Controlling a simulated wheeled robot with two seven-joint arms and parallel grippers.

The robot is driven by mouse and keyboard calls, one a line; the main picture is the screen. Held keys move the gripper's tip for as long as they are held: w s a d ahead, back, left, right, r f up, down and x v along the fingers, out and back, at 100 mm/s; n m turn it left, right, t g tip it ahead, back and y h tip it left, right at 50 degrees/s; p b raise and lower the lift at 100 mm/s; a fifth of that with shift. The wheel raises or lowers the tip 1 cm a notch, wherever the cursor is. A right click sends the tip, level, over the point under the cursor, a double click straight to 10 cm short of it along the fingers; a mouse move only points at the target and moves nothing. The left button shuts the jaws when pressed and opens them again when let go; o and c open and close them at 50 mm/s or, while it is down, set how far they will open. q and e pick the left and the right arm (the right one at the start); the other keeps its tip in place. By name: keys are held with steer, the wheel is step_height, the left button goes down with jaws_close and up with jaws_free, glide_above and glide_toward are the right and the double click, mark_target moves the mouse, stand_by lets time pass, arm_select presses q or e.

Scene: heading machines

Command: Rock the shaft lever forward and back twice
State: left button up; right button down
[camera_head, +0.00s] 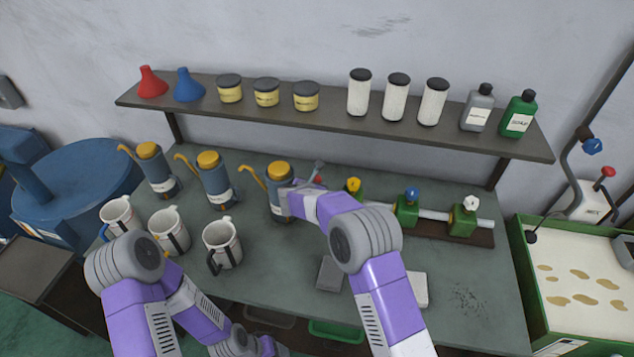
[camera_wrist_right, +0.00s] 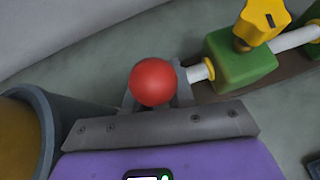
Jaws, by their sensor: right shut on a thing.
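The shaft lever's red ball knob (camera_wrist_right: 153,82) shows in the right wrist view, at the left end of a pale shaft (camera_wrist_right: 298,38).
Green valve blocks (camera_head: 406,211) with coloured knobs carry the shaft to the right. A blue-grey can with a yellow lid (camera_head: 279,171) stands close left of my right gripper. White mugs (camera_head: 222,240) stand in front. A shelf (camera_head: 330,119) with bottles and jars runs above.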

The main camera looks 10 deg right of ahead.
stand_by(0.4)
steer(key=c, duration=1.1)
jaws_free()
steer(key=shift+o, duration=0.2)
steer(key=v, duration=0.7)
steer(key=shift+s, duration=0.2)
steer(key=shift+r, duration=0.15)
